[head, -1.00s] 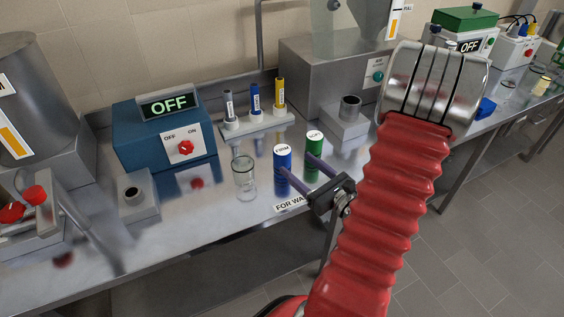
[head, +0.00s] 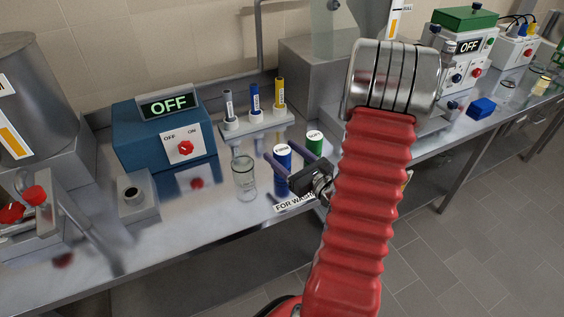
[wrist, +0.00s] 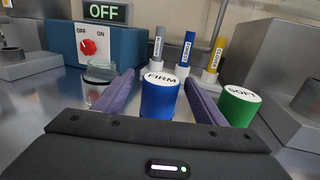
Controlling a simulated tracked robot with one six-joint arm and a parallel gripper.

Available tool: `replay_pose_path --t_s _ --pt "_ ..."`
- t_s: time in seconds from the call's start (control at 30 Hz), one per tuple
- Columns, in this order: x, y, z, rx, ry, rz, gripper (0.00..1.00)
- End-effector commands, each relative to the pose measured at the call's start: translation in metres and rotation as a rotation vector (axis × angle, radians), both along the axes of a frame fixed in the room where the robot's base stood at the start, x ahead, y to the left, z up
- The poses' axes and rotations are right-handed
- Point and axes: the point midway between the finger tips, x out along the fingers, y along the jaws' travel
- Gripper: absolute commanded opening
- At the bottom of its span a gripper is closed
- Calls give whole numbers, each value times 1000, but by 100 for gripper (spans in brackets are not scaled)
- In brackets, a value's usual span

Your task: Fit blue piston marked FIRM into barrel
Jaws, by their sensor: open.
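The blue piston (head: 283,160) with FIRM on its white top stands upright on the bench; it also shows in the wrist view (wrist: 160,98). My gripper (head: 284,151) is open, its two purple fingers either side of the piston; in the wrist view (wrist: 161,82) gaps show between the fingers and the piston. The green piece (head: 314,140) marked SOFT stands close outside the right finger, also in the wrist view (wrist: 238,106). A grey block with a round socket (head: 133,194) stands at left; I cannot tell if it is the barrel.
A clear glass (head: 243,175) stands just left of the piston. Behind is a rack (head: 265,127) with grey, blue and yellow labelled tubes. A blue box (head: 165,135) reading OFF stands back left. My arm hides part of the bench at right.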

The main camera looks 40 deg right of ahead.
Motion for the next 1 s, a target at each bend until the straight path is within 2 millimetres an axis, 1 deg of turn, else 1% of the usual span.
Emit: replay_pose_path --t_s 0.17,0.27,0.5,0.6,1.0 --pt "5 0 0 -1 0 2 65" --pt "15 -1 -1 -1 -1 3 65" --pt "45 -3 -2 -1 0 2 65" --pt "51 -4 -2 0 -1 2 65" --pt "52 -4 -2 0 0 1 65"
